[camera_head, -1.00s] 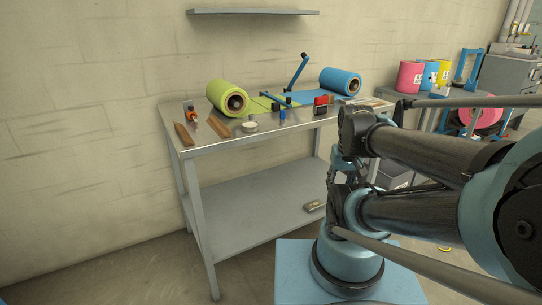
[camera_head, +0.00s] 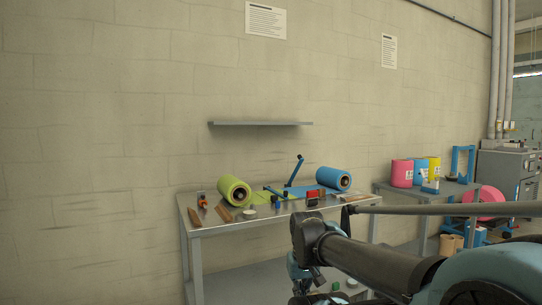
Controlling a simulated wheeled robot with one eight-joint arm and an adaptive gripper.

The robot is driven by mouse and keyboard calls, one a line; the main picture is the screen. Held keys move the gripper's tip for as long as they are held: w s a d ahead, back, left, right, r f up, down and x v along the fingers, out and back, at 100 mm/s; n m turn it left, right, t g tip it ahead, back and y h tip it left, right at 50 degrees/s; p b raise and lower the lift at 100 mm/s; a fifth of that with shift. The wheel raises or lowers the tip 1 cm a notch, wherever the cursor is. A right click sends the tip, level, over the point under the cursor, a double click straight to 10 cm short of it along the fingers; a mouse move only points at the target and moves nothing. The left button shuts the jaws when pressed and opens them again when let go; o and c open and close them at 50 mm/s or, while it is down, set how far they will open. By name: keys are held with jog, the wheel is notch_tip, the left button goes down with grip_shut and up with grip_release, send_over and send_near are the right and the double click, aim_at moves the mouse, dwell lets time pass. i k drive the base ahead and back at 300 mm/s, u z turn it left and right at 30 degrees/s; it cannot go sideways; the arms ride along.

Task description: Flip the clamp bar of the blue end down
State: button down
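On the steel table (camera_head: 240,218) lie a green roll (camera_head: 234,190) at left and a blue roll (camera_head: 332,179) at right. A flat blue end (camera_head: 300,190) runs from the blue roll toward the green strip between the rolls. A blue clamp bar (camera_head: 295,170) with a dark tip stands raised and tilted by the blue end. A second bar (camera_head: 274,191) lies low across the green side. My arm is at the lower right, in front of the table. My gripper's fingers cannot be made out.
Wooden pieces, a tape roll, small bottles and a red-and-black box (camera_head: 313,197) lie along the table's front. A wall shelf (camera_head: 260,123) hangs above. A side table (camera_head: 425,188) at right holds pink, blue and yellow rolls.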

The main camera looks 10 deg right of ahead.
aim_at(300, 159)
jog(key=u, duration=0.35)
jog(key=k, duration=0.85)
jog(key=z, duration=0.35)
jog(key=i, duration=1.05)
jog(key=z, duration=0.4)
jog(key=i, duration=0.75)
jog(key=u, duration=0.25)
